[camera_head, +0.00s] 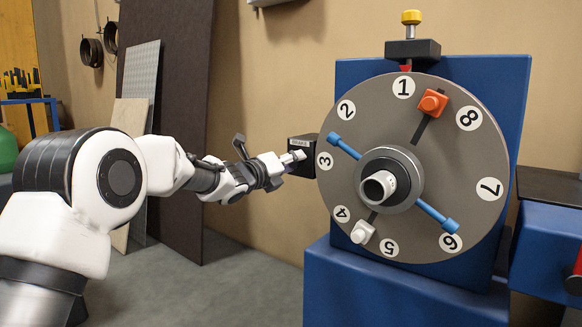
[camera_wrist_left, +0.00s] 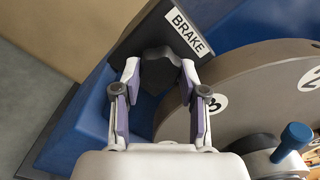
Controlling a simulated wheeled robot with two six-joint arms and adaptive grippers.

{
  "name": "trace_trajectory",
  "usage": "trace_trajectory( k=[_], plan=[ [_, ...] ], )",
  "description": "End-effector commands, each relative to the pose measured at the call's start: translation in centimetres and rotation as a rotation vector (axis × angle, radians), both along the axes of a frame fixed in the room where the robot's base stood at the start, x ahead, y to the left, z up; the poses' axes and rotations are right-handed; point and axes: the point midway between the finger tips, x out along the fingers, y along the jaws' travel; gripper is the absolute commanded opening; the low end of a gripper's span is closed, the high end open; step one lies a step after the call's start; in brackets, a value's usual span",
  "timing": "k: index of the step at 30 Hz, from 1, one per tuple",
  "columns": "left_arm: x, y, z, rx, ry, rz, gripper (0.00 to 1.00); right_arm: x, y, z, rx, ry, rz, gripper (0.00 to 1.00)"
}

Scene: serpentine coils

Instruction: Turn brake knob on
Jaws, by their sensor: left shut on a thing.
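The brake knob (camera_wrist_left: 160,62) is dark and lobed. It sticks out of a black box (camera_head: 303,165) with a white BRAKE label (camera_wrist_left: 188,30), at the left edge of the numbered disc in the head view. My left gripper (camera_head: 293,158) reaches the box from the left. In the left wrist view its two fingers (camera_wrist_left: 160,78) stand on either side of the knob and are shut on it. In the head view the fingers hide the knob. I cannot tell the knob's setting. My right gripper is not in view.
The large grey disc (camera_head: 452,165) carries numbers, a blue-ended bar (camera_head: 434,215), an orange block (camera_head: 432,102) and a white block (camera_head: 362,232). It stands before a blue frame (camera_head: 518,95), close to my left gripper. The floor (camera_head: 240,285) below is clear.

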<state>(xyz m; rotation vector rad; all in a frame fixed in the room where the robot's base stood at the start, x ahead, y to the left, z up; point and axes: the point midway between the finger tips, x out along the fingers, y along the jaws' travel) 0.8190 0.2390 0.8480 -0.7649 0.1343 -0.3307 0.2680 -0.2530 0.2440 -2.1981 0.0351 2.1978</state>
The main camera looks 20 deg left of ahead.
Motion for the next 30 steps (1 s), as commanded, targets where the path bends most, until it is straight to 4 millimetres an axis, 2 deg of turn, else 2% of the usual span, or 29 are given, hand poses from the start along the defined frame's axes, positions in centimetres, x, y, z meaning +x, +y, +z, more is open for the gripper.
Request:
trace_trajectory(
  k=[10,11,12,23,26,30],
  plan=[
    [0.0,0.0,-0.1,0.006,0.001,0.000,0.07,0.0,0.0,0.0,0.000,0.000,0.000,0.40],
    [0.0,0.0,-0.1,0.005,0.000,-0.001,0.53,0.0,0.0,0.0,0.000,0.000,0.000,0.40],
    [0.0,0.0,-0.1,0.005,0.000,-0.001,0.67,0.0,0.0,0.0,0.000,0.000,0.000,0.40],
    [-0.3,0.1,0.0,0.002,0.001,0.000,0.67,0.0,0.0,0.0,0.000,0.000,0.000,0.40],
    [-1.4,0.6,0.1,0.001,0.000,0.001,0.67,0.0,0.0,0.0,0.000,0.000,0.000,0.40],
    [-4.5,1.7,0.1,-0.001,0.000,0.001,0.67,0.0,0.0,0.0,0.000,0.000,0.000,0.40]
  ],
)
